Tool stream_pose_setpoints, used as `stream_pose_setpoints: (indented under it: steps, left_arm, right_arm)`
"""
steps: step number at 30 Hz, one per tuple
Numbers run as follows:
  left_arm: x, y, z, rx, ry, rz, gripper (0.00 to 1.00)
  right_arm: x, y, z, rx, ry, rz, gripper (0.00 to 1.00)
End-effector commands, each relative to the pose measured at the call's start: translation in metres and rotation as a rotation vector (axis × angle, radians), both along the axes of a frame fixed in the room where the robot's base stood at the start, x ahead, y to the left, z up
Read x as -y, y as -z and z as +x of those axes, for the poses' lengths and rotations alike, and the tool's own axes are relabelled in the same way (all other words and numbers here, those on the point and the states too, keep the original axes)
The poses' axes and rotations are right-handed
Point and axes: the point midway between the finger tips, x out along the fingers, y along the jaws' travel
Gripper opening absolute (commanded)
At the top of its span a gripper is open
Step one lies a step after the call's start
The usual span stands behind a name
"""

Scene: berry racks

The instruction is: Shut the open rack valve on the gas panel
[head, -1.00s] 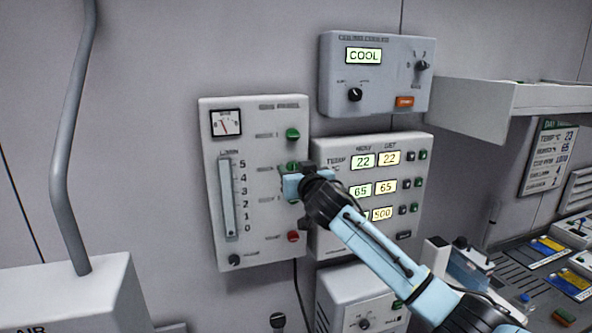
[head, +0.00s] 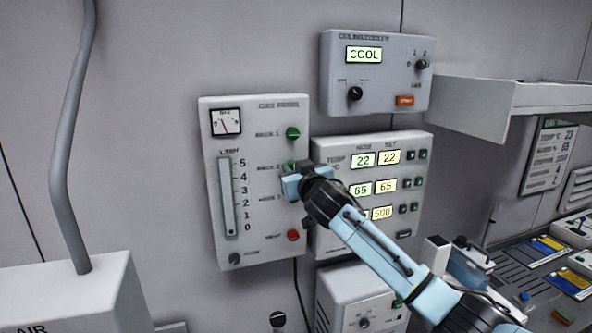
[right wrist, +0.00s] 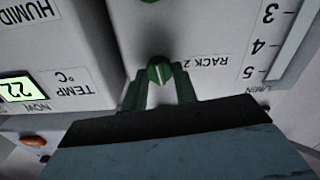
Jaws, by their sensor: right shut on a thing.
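The gas panel (head: 265,220) is a pale box on the wall with a gauge, a flow tube and a column of valve knobs. The green rack 1 knob (head: 293,133) is uncovered. My right gripper (right wrist: 160,88) is at the rack 2 valve, a green knob (right wrist: 160,70) with a light pointer mark, and its green fingers are shut on the knob's two sides. In the head view the rack 2 knob (head: 289,167) is partly covered by my right gripper (head: 291,172), and the rack 3 knob is hidden. Another green knob (right wrist: 149,1) is cut off at the top of the wrist view. My left gripper is out of view.
A red knob (head: 293,235) and a black knob (head: 235,258) are low on the gas panel. A display panel (head: 375,143) is close on its right, beside my arm. A cooler box (head: 335,95) is above. A grey pipe (head: 66,150) stands at left.

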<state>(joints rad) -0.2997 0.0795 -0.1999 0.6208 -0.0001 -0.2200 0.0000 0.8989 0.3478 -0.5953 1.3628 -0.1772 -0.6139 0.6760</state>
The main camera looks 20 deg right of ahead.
Motion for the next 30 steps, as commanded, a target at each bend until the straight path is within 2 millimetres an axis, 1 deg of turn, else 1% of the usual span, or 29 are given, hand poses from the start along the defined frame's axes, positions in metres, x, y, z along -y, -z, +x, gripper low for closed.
stream_pose_setpoints:
  steps: [30]
  left_arm:
    - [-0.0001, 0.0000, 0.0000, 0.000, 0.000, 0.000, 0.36]
  right_arm:
    - [-0.0022, 0.0020, -0.0001, 0.031, 0.000, -0.944, 0.06]
